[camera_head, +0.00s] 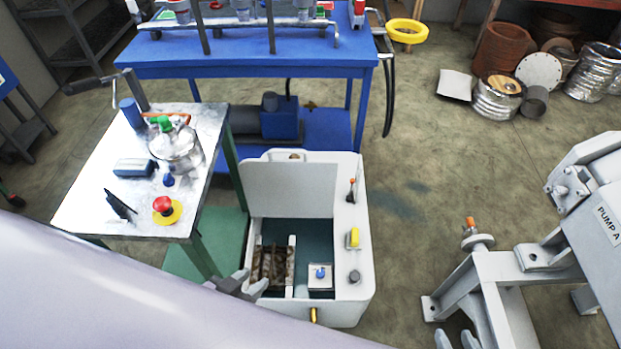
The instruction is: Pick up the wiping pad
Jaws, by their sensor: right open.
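A small dark blue-grey block (134,167), which looks like the wiping pad, lies flat on the metal-topped work table at the left. My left gripper (253,279) shows at the lower middle, by the front left of the white box; its fingertips look apart with nothing seen between them. It is to the right of and nearer than the block, not touching it. My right gripper (456,341) is open and empty at the bottom edge, and most of it is cut off.
The work table (90,206) also holds a metal pot (178,150), a red button on a yellow base (164,206) and a black tool (120,206). An open white box (348,270) stands beside it. A grey pump frame (490,285) is at the right.

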